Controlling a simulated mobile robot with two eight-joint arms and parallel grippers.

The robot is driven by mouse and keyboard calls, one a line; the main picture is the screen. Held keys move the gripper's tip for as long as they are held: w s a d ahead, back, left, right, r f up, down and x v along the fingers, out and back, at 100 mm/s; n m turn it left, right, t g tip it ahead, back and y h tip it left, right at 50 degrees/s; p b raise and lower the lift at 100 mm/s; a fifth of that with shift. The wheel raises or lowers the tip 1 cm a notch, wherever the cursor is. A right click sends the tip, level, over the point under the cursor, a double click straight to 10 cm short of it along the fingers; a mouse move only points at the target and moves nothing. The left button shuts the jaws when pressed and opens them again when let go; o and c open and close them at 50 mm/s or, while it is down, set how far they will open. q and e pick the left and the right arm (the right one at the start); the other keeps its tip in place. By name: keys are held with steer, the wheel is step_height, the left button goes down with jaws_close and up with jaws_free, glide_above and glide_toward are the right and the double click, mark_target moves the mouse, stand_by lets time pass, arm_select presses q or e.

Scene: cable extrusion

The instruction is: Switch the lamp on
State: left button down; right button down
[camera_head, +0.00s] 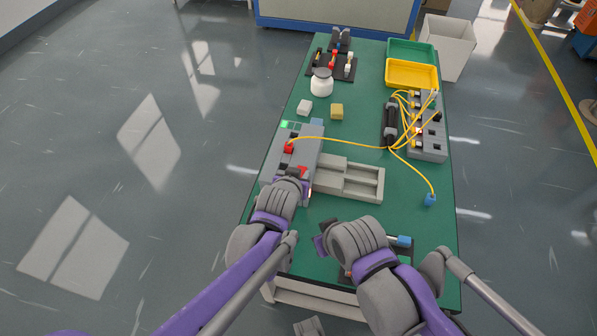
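I cannot tell for certain which thing is the lamp. My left gripper (302,184) is at the machine's near end, close to a second red part (303,169). My wrist hides its fingertips, so I cannot tell whether it is open or touching anything. My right gripper (321,244) is low over the near part of the table, beside a blue-ended tool (402,241). Its fingers are mostly hidden.
A grey terminal block (428,140) with yellow cables stands at the right; one cable reaches the machine, another a blue plug (430,200). A grey tray (366,184) adjoins the machine. A white jar (321,85), yellow bin (412,74) and green bin (412,50) are farther back.

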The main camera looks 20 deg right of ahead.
stand_by(0.3)
arm_select(q)
steer(key=c, duration=0.6)
jaws_free()
steer(key=shift+o, duration=0.2)
steer(key=p+v, duration=0.1)
steer(key=v, duration=1)
steer(key=shift+w+r, duration=0.1)
steer(key=shift+w, duration=0.1)
